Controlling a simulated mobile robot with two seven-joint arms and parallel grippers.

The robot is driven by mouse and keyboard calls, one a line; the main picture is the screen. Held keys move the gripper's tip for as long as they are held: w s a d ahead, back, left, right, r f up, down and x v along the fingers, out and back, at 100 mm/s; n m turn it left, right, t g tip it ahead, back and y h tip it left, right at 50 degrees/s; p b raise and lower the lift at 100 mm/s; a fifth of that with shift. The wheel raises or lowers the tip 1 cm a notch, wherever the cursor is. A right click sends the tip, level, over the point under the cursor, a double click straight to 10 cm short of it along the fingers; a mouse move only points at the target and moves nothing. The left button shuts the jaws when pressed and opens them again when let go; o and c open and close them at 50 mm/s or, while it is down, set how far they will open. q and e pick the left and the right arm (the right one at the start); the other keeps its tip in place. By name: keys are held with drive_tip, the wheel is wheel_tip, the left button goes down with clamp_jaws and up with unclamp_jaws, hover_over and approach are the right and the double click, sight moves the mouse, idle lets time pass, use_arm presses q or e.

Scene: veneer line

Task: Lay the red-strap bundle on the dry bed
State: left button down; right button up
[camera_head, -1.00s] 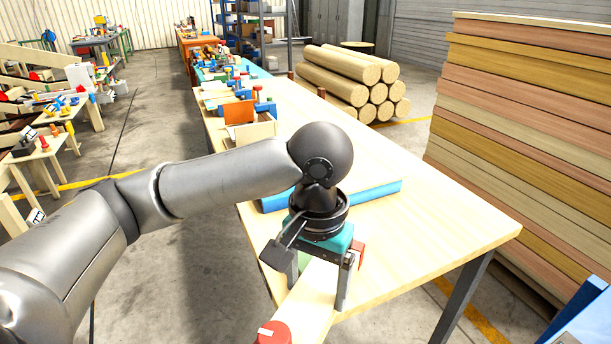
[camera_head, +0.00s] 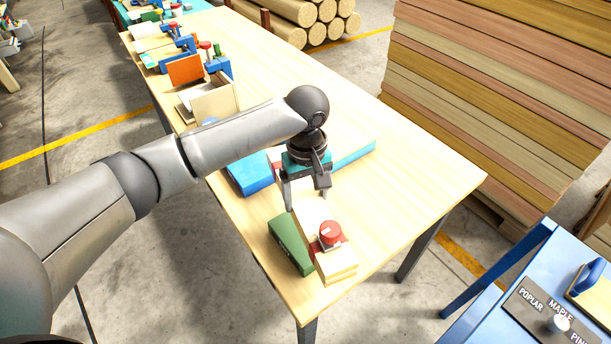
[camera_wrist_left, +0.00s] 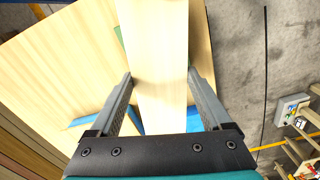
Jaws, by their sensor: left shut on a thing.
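My left gripper (camera_head: 306,198) is low over the near part of the long table, its fingers pointing down. In the left wrist view, a long pale wood piece (camera_wrist_left: 160,45) runs between the fingers (camera_wrist_left: 163,88). A small red patch (camera_head: 275,168) shows beside the gripper in the head view; I cannot tell if it is a strap on the held piece. Just in front lies a pale wood stack (camera_head: 337,268) with a round red piece (camera_head: 330,233) on top. I cannot pick out the dry bed for sure. My right gripper is not in view.
A green block (camera_head: 288,245) lies left of the pale stack. A blue-edged slab (camera_head: 356,154) lies behind the gripper. The wooden table (camera_head: 430,180) is clear to the right. Lumber (camera_head: 490,100) is piled beyond it. A blue stand (camera_head: 500,290) with wood-name labels is at lower right.

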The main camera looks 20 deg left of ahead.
use_arm(q)
drive_tip(key=n+p, duration=0.2)
drive_tip(key=p, duration=0.1)
drive_tip(key=shift+w+f+p, duration=0.3)
drive_tip(key=shift+f, duration=0.1)
drive_tip(key=shift+a+f+n+p, duration=0.1)
drive_tip(key=shift+f+n+p, duration=0.2)
drive_tip(key=shift+f+p, duration=0.1)
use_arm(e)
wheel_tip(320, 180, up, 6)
use_arm(q)
drive_tip(key=shift+f, duration=0.1)
wheel_tip(320, 180, down, 6)
drive_tip(key=b, duration=0.8)
drive_tip(key=shift+f, duration=0.1)
drive_tip(key=shift+f+b, duration=0.45)
drive_tip(key=shift+b, duration=0.4)
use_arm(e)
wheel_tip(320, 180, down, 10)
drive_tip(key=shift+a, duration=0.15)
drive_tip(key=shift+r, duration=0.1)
use_arm(q)
drive_tip(key=shift+f, duration=0.4)
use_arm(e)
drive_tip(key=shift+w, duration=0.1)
use_arm(q)
unclamp_jaws()
drive_tip(key=shift+a, duration=0.1)
